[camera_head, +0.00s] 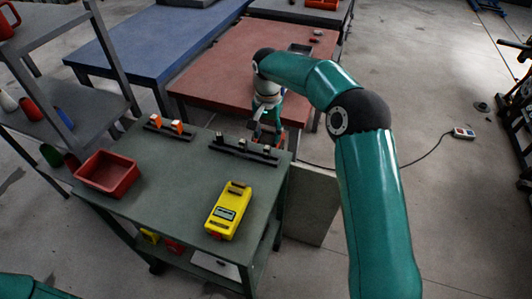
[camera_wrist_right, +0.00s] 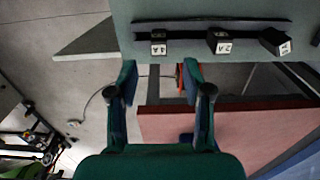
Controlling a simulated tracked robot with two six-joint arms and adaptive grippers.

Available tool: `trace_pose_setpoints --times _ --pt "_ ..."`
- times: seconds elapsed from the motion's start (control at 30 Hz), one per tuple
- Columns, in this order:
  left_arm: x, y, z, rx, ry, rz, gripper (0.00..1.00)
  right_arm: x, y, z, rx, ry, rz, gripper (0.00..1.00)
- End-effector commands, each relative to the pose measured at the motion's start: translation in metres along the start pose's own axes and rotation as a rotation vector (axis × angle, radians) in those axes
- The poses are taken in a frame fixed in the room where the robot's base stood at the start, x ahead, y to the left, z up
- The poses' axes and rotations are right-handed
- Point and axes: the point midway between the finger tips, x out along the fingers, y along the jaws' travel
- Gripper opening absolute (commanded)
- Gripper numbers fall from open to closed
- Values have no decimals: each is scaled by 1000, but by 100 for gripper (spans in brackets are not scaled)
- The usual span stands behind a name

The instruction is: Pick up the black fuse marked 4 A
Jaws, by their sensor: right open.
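Several black fuses with white labels stand in a black rack (camera_head: 230,149) on the green cart's far edge. In the right wrist view they show upside down in the rack (camera_wrist_right: 190,25). The leftmost fuse there (camera_wrist_right: 158,47) seems to read 4 A; the middle fuse (camera_wrist_right: 220,42) seems to read 2 A. A third black fuse (camera_wrist_right: 275,42) is tilted, its mark unclear. My right gripper (camera_wrist_right: 160,75) is open and empty, its fingers apart and in line with the leftmost fuse, not touching it. My left gripper is out of view.
The green cart (camera_head: 170,205) also holds a red bin (camera_head: 107,173), a yellow meter (camera_head: 228,210) and a rack with orange fuses (camera_head: 177,127). A red table (camera_head: 215,75) stands close behind. The cart top between meter and racks is clear.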

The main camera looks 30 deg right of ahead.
Motion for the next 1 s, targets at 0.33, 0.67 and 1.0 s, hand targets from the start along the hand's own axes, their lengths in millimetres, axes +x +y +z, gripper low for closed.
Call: trace_pose_setpoints --times 0.33,0.67,1.0 --pt "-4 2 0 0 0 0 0 26 2 2 1 -2 3 50" --pt "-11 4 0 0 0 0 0 64 1 5 2 -1 1 50" --pt "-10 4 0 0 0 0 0 65 1 5 2 0 0 30"
